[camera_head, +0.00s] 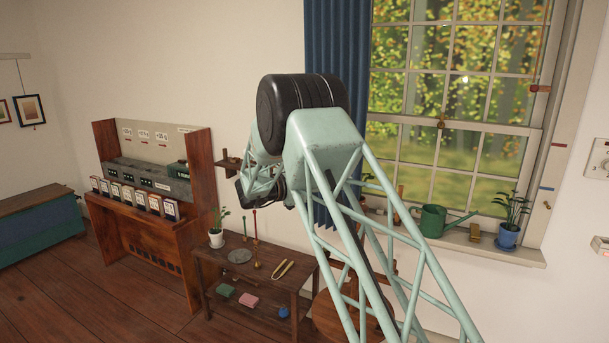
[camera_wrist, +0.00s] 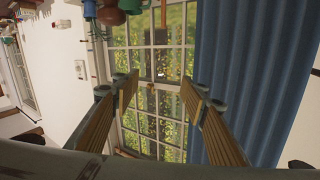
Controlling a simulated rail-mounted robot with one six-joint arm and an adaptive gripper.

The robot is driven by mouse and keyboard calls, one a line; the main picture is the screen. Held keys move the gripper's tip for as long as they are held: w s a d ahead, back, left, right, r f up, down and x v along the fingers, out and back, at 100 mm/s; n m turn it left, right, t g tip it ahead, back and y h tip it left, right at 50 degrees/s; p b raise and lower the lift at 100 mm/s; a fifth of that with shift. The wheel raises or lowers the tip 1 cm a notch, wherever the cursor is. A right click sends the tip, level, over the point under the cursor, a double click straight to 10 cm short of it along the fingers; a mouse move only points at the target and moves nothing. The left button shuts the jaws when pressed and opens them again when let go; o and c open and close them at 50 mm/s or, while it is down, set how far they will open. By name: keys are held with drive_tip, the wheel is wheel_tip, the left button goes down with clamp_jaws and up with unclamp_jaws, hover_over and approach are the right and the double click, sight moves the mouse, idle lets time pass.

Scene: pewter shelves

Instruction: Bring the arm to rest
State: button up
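My pale green lattice arm (camera_head: 345,190) rises in front of the window in the head view, bent at a thick black joint (camera_head: 300,100). My gripper (camera_wrist: 158,90) shows in the wrist view with its two ribbed fingers well apart. Nothing is between the fingers except the distant window and part of the blue curtain. In the head view the wrist end is mostly hidden behind the arm's upper joint, so the fingers cannot be made out there.
A low wooden table (camera_head: 208,268) with a potted plant, tongs (camera_head: 283,269) and small items stands below the arm. A wooden cabinet (camera_head: 160,250) stands left. The window sill (camera_head: 480,246) holds a green watering can (camera_head: 433,221) and a blue pot (camera_head: 508,237). A blue curtain (camera_head: 335,50) hangs behind.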

wheel_tip(320, 180, up, 19)
drive_tip(key=n+t+y, duration=0.5)
drive_tip(key=t+y, duration=0.1)
drive_tip(key=y, duration=0.2)
drive_tip(key=s+a+r+n+g+y, duration=0.1)
drive_tip(key=s+a+r+n+y, duration=0.15)
drive_tip(key=s, duration=0.45)
drive_tip(key=s+a+r+n+y, duration=0.15)
drive_tip(key=s+r+y, duration=0.25)
drive_tip(key=s, duration=0.4)
drive_tip(key=s+d+f+n+g+y, duration=0.1)
drive_tip(key=s+f+n+g, duration=0.1)
drive_tip(key=s, duration=1.2)
drive_tip(key=s+d+f+n+g+y, duration=0.2)
drive_tip(key=s+f+g, duration=0.1)
drive_tip(key=s, duration=1)
drive_tip(key=s+d+f+g+h, duration=0.1)
drive_tip(key=s+d+f, duration=0.2)
drive_tip(key=s, duration=0.8)
drive_tip(key=s+d+f+g+h, duration=0.1)
drive_tip(key=s+f, duration=0.5)
drive_tip(key=s, duration=0.6)
drive_tip(key=s+d+f+g+h, duration=0.1)
drive_tip(key=s+d+f+g, duration=0.2)
drive_tip(key=s, duration=0.9)
drive_tip(key=d+f, duration=0.1)
drive_tip(key=d, duration=0.2)
drive_tip(key=shift+s+f, duration=0.15)
drive_tip(key=shift+s, duration=0.1)
